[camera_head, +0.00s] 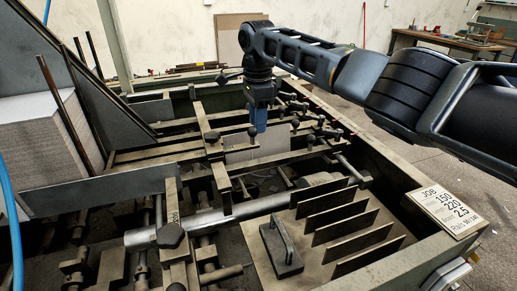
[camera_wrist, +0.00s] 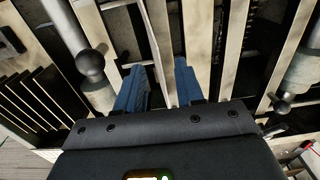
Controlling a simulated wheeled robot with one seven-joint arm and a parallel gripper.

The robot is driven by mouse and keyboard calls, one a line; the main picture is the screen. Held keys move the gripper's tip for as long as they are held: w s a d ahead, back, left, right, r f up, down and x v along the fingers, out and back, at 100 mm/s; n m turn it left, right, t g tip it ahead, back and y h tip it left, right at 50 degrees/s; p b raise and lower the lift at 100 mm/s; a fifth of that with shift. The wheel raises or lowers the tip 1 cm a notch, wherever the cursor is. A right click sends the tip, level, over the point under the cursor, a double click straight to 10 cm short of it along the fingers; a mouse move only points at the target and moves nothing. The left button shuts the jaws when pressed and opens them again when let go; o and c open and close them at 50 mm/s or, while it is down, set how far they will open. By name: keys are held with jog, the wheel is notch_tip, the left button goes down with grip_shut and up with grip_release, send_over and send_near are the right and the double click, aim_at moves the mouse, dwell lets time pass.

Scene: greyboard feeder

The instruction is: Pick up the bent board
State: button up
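A light grey board (camera_head: 256,146) stands upright on edge among the feeder's bars in the head view. Its bend is hard to make out from here. My gripper (camera_head: 259,127) points down over it, with the blue fingers at its upper edge. In the wrist view the board (camera_wrist: 163,50) shows nearly edge-on as a thin pale strip. It runs between the two blue fingers of my gripper (camera_wrist: 160,72). The fingers are apart, with gaps beside the strip, so my gripper is open and not clamped on it. The board's lower part is partly hidden by a bar.
A stack of grey boards (camera_head: 40,140) stands at the left. Several upright plates (camera_head: 345,222) and a black handled block (camera_head: 281,250) sit at the front. A job sign (camera_head: 446,208) lies at the right.

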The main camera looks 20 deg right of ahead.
aim_at(258, 135)
jog(key=shift+s+f, duration=0.1)
jog(key=shift+f, duration=1.65)
grip_shut()
